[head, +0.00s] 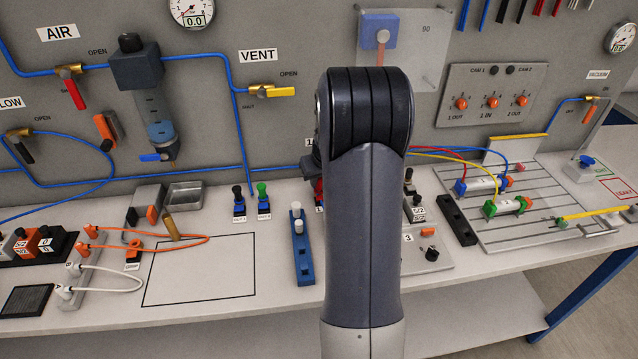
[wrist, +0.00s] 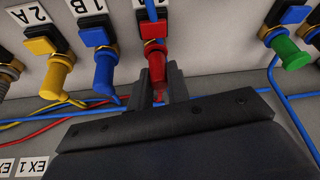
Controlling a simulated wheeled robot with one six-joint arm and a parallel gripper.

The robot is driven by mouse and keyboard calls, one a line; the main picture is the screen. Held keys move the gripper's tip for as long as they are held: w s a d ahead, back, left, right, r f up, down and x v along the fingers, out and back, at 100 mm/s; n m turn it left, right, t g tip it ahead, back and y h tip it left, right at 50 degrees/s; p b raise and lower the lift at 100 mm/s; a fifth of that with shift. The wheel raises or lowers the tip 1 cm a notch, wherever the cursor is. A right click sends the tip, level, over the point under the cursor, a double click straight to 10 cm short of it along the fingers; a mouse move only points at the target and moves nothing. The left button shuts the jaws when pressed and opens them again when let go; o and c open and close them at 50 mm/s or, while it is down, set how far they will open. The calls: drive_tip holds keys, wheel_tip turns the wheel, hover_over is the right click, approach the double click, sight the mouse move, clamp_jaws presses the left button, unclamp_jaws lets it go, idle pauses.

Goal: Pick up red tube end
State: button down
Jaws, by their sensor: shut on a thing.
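In the wrist view, the red tube end (wrist: 156,62) is a red plug below a brass ring on a black fitting with a red square. My gripper (wrist: 160,85) is shut on its lower part, one dark finger on each side. The red tube end still lines up with the fitting; I cannot tell whether it is seated in it. In the head view, my arm hides the gripper and most of this area.
A blue plug (wrist: 104,70) and a yellow plug (wrist: 58,76) sit close to the left in the wrist view. A green plug (wrist: 290,52) is farther right. Blue, red and yellow tubes run nearby. In the head view, a blue rack (head: 302,258) stands left of my arm.

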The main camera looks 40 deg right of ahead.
drive_tip(key=shift+r, duration=0.1)
wheel_tip(320, 180, up, 10)
drive_tip(key=shift+f+b, duration=0.1)
drive_tip(key=shift+b, duration=0.35)
